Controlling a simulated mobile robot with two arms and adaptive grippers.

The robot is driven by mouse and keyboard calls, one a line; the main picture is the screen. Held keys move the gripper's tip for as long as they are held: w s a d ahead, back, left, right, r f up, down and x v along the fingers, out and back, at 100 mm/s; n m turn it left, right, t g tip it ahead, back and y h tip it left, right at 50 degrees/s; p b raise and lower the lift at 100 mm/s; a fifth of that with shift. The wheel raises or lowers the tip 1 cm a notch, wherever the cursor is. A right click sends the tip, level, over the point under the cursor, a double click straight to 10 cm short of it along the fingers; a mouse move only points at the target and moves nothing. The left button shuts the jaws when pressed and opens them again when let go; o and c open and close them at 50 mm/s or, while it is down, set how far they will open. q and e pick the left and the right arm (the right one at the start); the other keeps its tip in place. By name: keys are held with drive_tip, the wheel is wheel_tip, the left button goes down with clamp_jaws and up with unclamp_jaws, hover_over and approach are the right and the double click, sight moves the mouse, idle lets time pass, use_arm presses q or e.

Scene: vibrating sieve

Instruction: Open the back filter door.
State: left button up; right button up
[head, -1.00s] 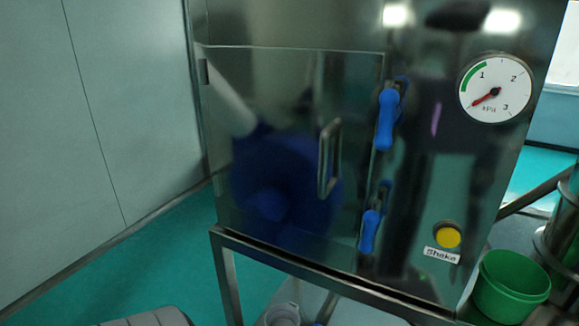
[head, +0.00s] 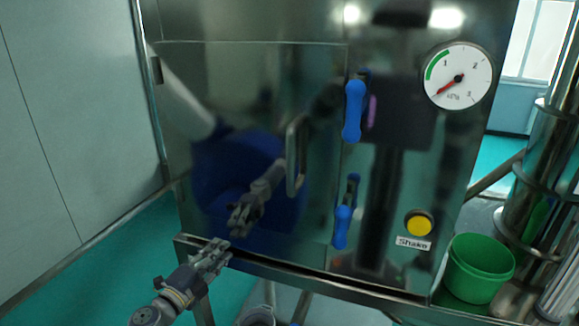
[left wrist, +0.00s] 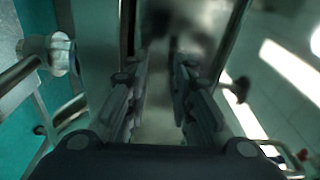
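The back filter door (head: 225,90) is a shiny steel panel on the front of the cabinet and looks closed. Its bar handle (head: 297,155) is upright near the door's right edge. My left gripper (head: 222,252) is in front of the door's lower left part, below and left of the handle, touching none of these handles. In the left wrist view its fingers (left wrist: 158,75) are apart with nothing between them. My right gripper is out of view.
A pressure gauge (head: 458,76) and a yellow Shake button (head: 419,223) are right of the latches. A green bucket (head: 480,270) stands at the lower right beside steel pipework. A pale wall (head: 70,110) is on the left. The door mirrors my arm.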

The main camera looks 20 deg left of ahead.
use_arm(q)
drive_tip(key=s+d+r+m+t+h, duration=0.1)
drive_tip(key=d+r+m+h, duration=0.25)
drive_tip(key=r, duration=0.55)
drive_tip(key=s+d+r+m+h, duration=0.1)
drive_tip(key=d+r+m+h, duration=0.1)
drive_tip(key=r+m, duration=0.45)
drive_tip(key=m+g+h, duration=0.3)
drive_tip(key=m+g, duration=0.1)
drive_tip(key=m, duration=0.9)
approach(287, 166)
drive_tip(key=shift+m+y, duration=0.25)
drive_tip(key=shift+m, duration=0.55)
drive_tip(key=p+x, duration=0.1)
drive_tip(key=x, duration=0.2)
drive_tip(key=p+x, duration=0.2)
drive_tip(key=x, duration=0.1)
drive_tip(key=p+x, duration=0.2)
drive_tip(key=x, duration=0.1)
drive_tip(key=shift+w+d+r, duration=0.25)
drive_tip(key=shift+w+r, duration=0.05)
drive_tip(key=shift+r, duration=0.05)
drive_tip(key=shift+w+d+f, duration=0.15)
drive_tip(key=shift+w+d, duration=0.25)
drive_tip(key=shift+w, duration=0.1)
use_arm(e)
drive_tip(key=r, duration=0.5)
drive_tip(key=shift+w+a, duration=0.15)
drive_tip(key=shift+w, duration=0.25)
